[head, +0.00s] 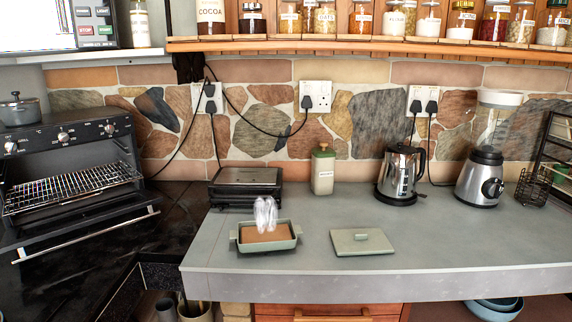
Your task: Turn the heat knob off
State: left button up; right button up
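A dark toaster oven (70,170) stands at the left with its door folded down and a wire rack (72,188) pulled out. Its top front panel carries three light round knobs: a left knob (10,147), a middle knob (63,137) and a right knob (109,129). Their labels are too small to read, so I cannot tell which is the heat knob or how each is set. Neither of my grippers shows in the head view.
A dark pot (20,110) sits on the oven. The open oven door (88,232) juts forward. On the grey counter (460,235) stand a black grill (245,187), a green dish (279,245) under a pale translucent shape, its lid (361,242), a kettle (402,172) and a blender (481,178).

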aim_at(63, 137)
jog(key=u, duration=1.25)
